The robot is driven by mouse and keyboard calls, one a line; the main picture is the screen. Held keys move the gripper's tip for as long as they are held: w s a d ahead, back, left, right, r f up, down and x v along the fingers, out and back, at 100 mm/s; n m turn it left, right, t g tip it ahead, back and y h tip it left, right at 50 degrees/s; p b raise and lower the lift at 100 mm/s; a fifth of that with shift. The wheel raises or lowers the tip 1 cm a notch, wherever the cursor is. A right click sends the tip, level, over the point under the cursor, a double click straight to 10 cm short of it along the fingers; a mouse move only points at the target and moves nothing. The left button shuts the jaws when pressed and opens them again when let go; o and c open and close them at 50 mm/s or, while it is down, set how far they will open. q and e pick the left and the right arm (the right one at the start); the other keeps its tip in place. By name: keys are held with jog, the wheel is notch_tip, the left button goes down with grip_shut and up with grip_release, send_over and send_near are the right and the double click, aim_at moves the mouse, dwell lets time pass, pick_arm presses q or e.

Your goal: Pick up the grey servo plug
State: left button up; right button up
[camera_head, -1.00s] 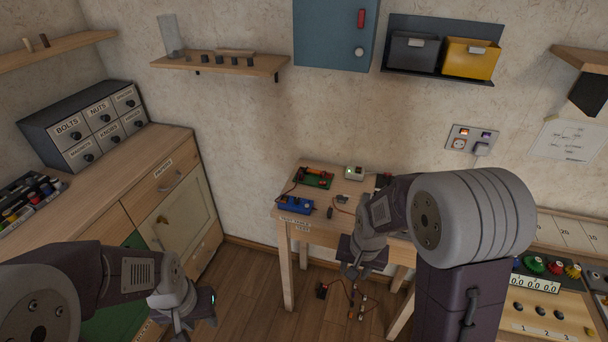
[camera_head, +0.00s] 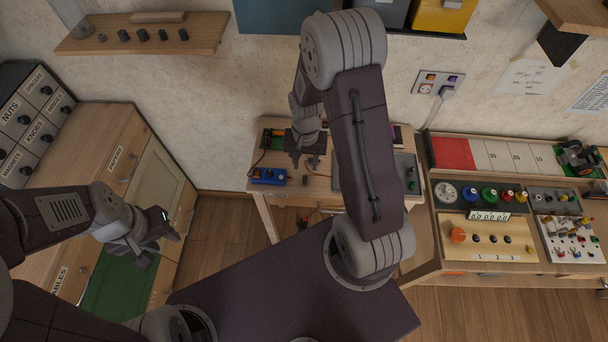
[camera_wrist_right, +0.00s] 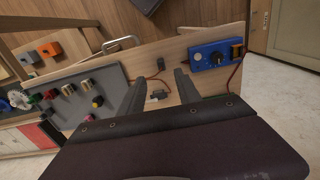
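A small dark grey plug-like piece (camera_wrist_right: 158,96) lies on the wooden table with a thin red lead beside it. A second small dark piece (camera_wrist_right: 161,64) lies closer to the table edge; I cannot tell for certain which one is the servo plug. My right gripper (camera_wrist_right: 160,92) is open and empty, its fingers apart on either side of the first piece in the wrist view, seemingly above it. In the head view the right gripper (camera_head: 305,162) hangs over the small table and hides part of it. My left gripper (camera_head: 157,250) looks open and empty, beside the wooden cabinet.
A blue box with a black knob (camera_wrist_right: 212,56) stands close to one right finger; it also shows in the head view (camera_head: 269,176). A grey panel with knobs (camera_wrist_right: 90,95) lies on the other side. A larger bench with control panels (camera_head: 488,238) stands at right.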

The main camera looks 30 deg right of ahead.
aim_at(305, 178)
jog(key=f, duration=0.2)
jog(key=w+f, duration=0.1)
jog(key=f, duration=0.1)
jog(key=shift+s+f+p, duration=0.1)
jog(key=shift+f+p, duration=0.25)
jog(key=shift+f, duration=2.45)
jog(key=shift+s, duration=0.1)
grip_shut()
